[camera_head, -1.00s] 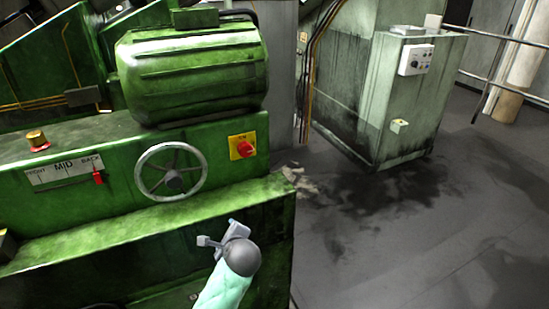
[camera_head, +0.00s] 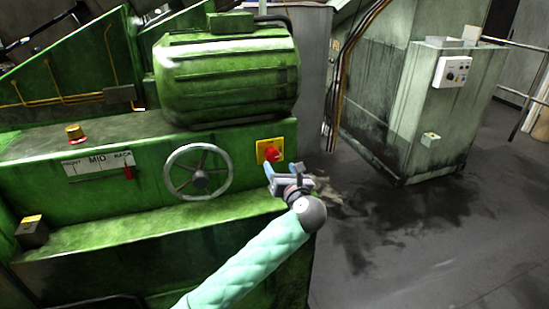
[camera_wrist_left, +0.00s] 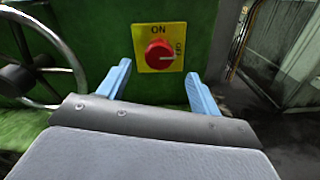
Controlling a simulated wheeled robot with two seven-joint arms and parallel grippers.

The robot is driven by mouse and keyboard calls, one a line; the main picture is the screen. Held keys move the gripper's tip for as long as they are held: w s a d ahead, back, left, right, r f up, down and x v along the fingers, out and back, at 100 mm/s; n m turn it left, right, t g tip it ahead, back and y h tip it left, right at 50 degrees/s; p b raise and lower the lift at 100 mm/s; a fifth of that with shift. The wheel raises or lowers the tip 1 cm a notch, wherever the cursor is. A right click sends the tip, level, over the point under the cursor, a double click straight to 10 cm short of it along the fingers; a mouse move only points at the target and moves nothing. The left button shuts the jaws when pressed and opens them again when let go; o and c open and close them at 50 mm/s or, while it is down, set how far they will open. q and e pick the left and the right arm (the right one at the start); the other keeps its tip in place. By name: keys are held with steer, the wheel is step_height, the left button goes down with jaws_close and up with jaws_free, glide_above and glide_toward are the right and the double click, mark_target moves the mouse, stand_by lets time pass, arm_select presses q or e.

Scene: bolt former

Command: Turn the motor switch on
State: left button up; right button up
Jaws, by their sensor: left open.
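The motor switch is a red rotary knob (camera_head: 271,154) on a yellow plate (camera_head: 263,145) at the right end of the green machine's front. In the left wrist view the red knob (camera_wrist_left: 160,53) shows its white mark pointing right toward "OFF"; "ON" is at the top of the yellow plate (camera_wrist_left: 149,66). My left gripper (camera_head: 282,171) is open and empty just in front of and slightly below the knob. In the wrist view its two blue fingers (camera_wrist_left: 160,85) stand apart, one to each side below the knob, with no contact visible. My right gripper is not in view.
A grey handwheel (camera_head: 198,172) is left of the switch. A green ledge (camera_head: 130,222) juts out below. A pale cabinet (camera_head: 440,110) stands right, past open floor.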

mark_target(274, 157)
arm_select(q)
steer(key=p+x, duration=0.1)
steer(key=x, duration=0.5)
steer(key=shift+w+a, duration=0.1)
steer(key=shift+w, duration=0.25)
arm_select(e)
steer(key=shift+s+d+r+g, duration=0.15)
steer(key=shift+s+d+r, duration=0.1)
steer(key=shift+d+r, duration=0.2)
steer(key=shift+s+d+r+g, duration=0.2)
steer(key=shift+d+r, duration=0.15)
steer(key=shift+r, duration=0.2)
arm_select(q)
steer(key=c, duration=1)
